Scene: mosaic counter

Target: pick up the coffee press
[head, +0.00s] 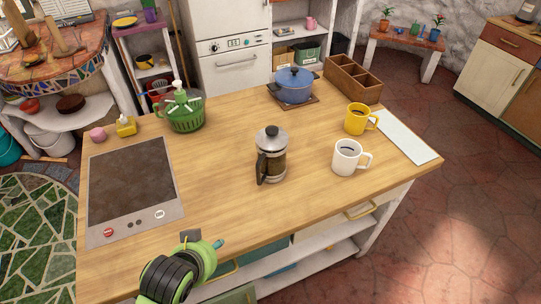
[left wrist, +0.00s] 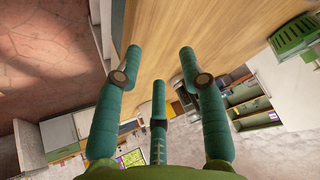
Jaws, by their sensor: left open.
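The coffee press (head: 271,158) stands upright near the middle of the wooden counter, with a glass body, metal lid and dark handle toward the front left. My left gripper (head: 204,241) is at the counter's front edge, left of and nearer than the press, apart from it. In the left wrist view its teal fingers (left wrist: 158,68) are spread and empty, with bare wood beyond them. My right gripper is in neither view.
A cooktop (head: 132,187) lies at the left. A green basket (head: 185,112), blue pot (head: 294,86) and wooden box (head: 352,79) stand behind. A white mug (head: 347,158) and yellow mug (head: 357,119) stand right of the press. Bare wood lies in front.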

